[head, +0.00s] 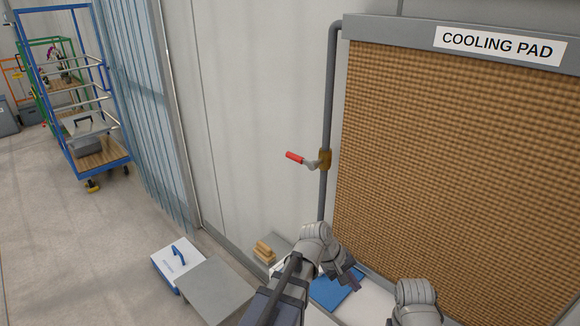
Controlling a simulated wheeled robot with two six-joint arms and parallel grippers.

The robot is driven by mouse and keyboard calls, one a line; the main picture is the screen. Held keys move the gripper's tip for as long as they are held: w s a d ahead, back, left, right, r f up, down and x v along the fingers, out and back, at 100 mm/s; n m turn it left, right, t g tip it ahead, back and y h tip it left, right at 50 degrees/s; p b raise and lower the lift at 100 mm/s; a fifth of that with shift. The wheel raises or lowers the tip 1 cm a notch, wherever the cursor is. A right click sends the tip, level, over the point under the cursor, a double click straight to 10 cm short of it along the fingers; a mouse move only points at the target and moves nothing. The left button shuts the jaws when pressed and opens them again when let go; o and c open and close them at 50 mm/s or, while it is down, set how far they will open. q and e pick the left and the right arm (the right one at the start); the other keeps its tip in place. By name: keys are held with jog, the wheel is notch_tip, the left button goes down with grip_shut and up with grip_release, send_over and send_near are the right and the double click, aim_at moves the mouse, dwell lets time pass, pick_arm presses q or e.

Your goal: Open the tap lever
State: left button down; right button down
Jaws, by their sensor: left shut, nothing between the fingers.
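The tap lever has a red grip (294,156) on a short grey metal arm. It sticks out to the left, roughly across the vertical pipe, from a brass valve body (325,159). The valve sits on a grey pipe (328,95) beside the cooling pad. My left gripper (354,284) is low in the picture, well below the lever and a little to its right. It points down and away from the lever, shut and empty. Of my right arm only a grey link shows at the bottom edge, and its gripper is out of view.
The cooling pad (450,150) fills the right side. A white box with a blue handle (175,262) and a grey slab (213,290) are on the floor at lower left. A blue shelf cart (95,163) stands far left. The wall around the lever is clear.

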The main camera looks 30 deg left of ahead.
aim_at(303, 159)
pick_arm(q)
jog(key=w+a+r+n+t+h, duration=0.1)
jog(key=w+a+r+n+t, duration=0.2)
jog(key=w+a+r+n, duration=0.25)
jog(key=w+a+r+n+t+h, duration=0.1)
jog(key=w+a+r+n+t, duration=0.15)
jog(key=w+a+n, duration=0.4)
jog(key=a+r+n+t+y, duration=0.1)
jog(key=a+r+n+t, duration=0.1)
jog(key=a+n, duration=0.2)
jog(key=a+r+n+t, duration=0.3)
jog(key=a, duration=0.7)
jog(key=a+r+n+t+y, duration=0.1)
jog(key=a+r+n+t, duration=0.1)
jog(key=a, duration=0.5)
jog(key=r+n, duration=0.1)
jog(key=n, duration=0.1)
jog(key=shift+w+n+y, duration=0.3)
jog(key=shift+w, duration=0.05)
jog(key=shift+d, duration=0.1)
jog(key=b+x, duration=0.1)
jog(key=x, duration=0.9)
jog(key=shift+s+r+p, duration=0.15)
jog(key=shift+r+p, duration=0.8)
jog(key=shift+r, duration=0.1)
jog(key=shift+s+r+p, duration=0.2)
jog(key=shift+r+p, duration=0.7)
jog(key=shift+r, duration=0.15)
